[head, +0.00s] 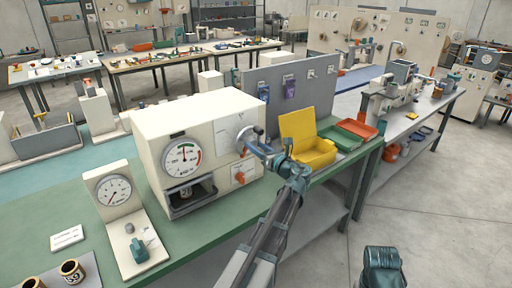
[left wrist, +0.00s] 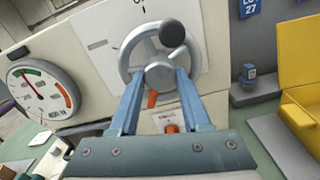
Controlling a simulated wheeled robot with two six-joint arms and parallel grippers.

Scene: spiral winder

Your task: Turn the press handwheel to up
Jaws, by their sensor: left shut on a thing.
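The press handwheel is a grey ring with spokes, a round hub and a dark knob. It is on the front of the cream press (head: 165,125), and its metal rim shows in the head view (head: 247,133). In the left wrist view the handwheel (left wrist: 127,62) fills the upper middle, with the knob (left wrist: 172,33) at upper right. My left gripper (head: 268,152) is shut on the handwheel, its blue fingers on both sides of the hub in the left wrist view (left wrist: 160,78). An orange pointer shows below the hub. My right gripper (head: 385,262) shows partly at the lower right, its jaws unclear.
The press has a dial gauge (head: 182,157) and an orange switch (head: 239,177). A yellow open box (head: 312,152) is close to the right of my left gripper. A smaller gauge stand (head: 114,190) is at left.

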